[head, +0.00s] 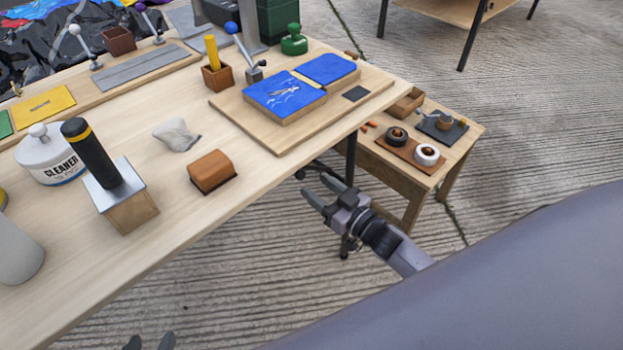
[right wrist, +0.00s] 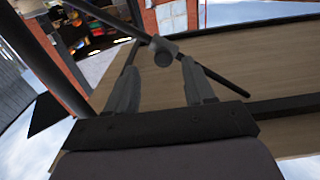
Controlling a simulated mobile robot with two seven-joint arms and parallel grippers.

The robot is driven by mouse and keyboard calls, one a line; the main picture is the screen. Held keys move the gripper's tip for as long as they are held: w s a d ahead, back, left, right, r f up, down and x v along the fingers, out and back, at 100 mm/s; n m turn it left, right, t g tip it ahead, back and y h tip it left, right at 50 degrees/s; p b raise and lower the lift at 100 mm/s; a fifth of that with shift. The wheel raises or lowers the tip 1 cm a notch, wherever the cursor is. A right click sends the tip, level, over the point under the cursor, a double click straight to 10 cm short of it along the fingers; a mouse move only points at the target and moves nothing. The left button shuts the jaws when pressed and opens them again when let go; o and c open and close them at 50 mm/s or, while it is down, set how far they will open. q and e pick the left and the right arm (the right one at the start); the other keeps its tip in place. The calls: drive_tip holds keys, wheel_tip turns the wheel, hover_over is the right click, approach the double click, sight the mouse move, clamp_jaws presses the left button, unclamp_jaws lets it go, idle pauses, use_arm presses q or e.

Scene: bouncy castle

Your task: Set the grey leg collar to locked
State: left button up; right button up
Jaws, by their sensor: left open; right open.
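In the right wrist view a dark grey round fitting (right wrist: 163,50), which looks like the leg collar, sits where thin dark bars meet under the tabletop. Whether it is locked cannot be told. My right gripper (right wrist: 159,68) is open, its fingers on either side of the fitting's lower end; contact cannot be told. In the head view my right gripper (head: 319,188) is beside the long table's right edge, below the top, near the black table leg (head: 351,158). No collar shows clearly there. My left gripper (head: 150,343) is at the bottom edge, partly cut off, open.
The long wooden table (head: 250,185) carries a cleaner tub (head: 50,160), a black cylinder on a block (head: 88,150), a brown block (head: 212,172) and a board with blue pads (head: 285,95). A small side table (head: 455,145) stands close beyond my right gripper.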

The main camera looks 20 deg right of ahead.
use_arm(q)
drive_tip(key=shift+s+a+f, duration=0.2)
drive_tip(key=shift+f, duration=0.05)
use_arm(e)
drive_tip(key=v, duration=0.3)
drive_tip(key=shift+s+d, duration=0.1)
drive_tip(key=shift+s, duration=0.1)
